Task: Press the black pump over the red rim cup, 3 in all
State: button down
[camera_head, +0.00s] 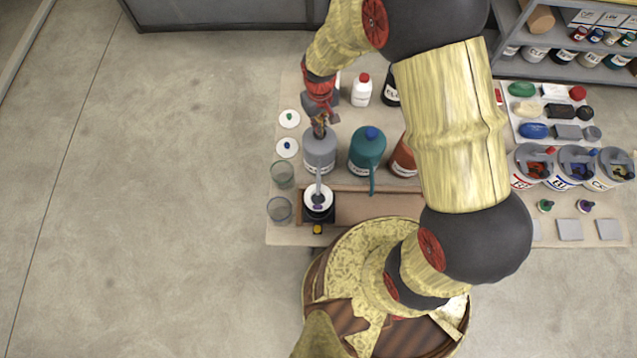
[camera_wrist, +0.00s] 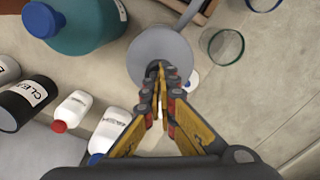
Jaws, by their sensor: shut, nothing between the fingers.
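A grey pump bottle (camera_head: 320,155) stands at the left of the bench. Its grey spout (camera_head: 318,185) reaches toward the front, over a round white-topped vessel (camera_head: 310,194) on a black stand. I cannot make out a red rim on that vessel. My gripper (camera_head: 319,128) is shut and empty, pointing down over the top of the grey bottle. In the wrist view the fingertips (camera_wrist: 168,72) lie over the middle of the grey bottle's top (camera_wrist: 150,42), at a dark pump head mostly hidden by them. I cannot tell whether they touch it.
A teal bottle (camera_head: 367,150) with a blue pump top stands right of the grey one; an orange-brown bottle (camera_head: 403,160) is partly behind my arm. Two clear glasses (camera_head: 282,175) stand at left. White bottles (camera_head: 361,90) stand behind. Several tubs (camera_head: 533,166) are at right.

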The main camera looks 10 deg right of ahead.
jog(key=shift+f, duration=0.4)
jog(key=shift+r+p, duration=1)
jog(key=shift+r, duration=0.8)
jog(key=shift+f, duration=0.1)
